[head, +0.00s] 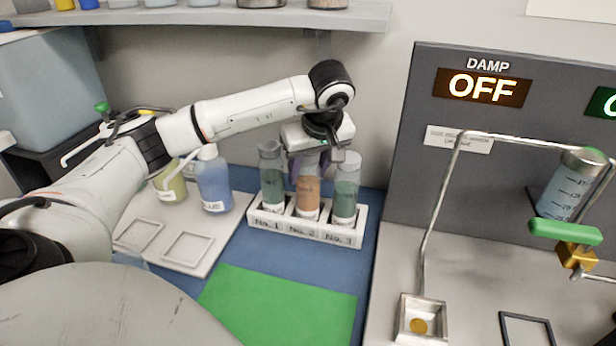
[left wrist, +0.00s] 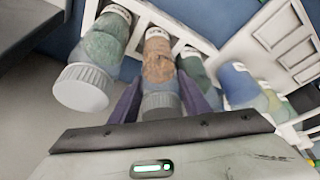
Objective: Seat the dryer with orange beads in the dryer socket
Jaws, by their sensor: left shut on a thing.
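The dryer with orange beads (head: 308,197) stands in the middle slot, No. 2, of a white rack (head: 305,229). My left gripper (head: 308,160) comes down over it from above and is shut on its upper part. In the left wrist view the orange-bead dryer (left wrist: 158,62) sits between the two dark fingers (left wrist: 158,100), its grey ribbed cap near the palm. The dryer appears upright and still in its slot. The dryer socket may be the square holder (head: 421,322) at the foot of the bent tube. My right gripper is not in view.
Green-bead dryers stand in slots No. 1 (head: 271,175) and No. 3 (head: 346,190), close to my fingers. A blue bottle (head: 214,183) is on the left tray. A bent metal tube (head: 437,215) and a cylinder with a green handle (head: 565,232) stand at right. The green mat (head: 280,305) is clear.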

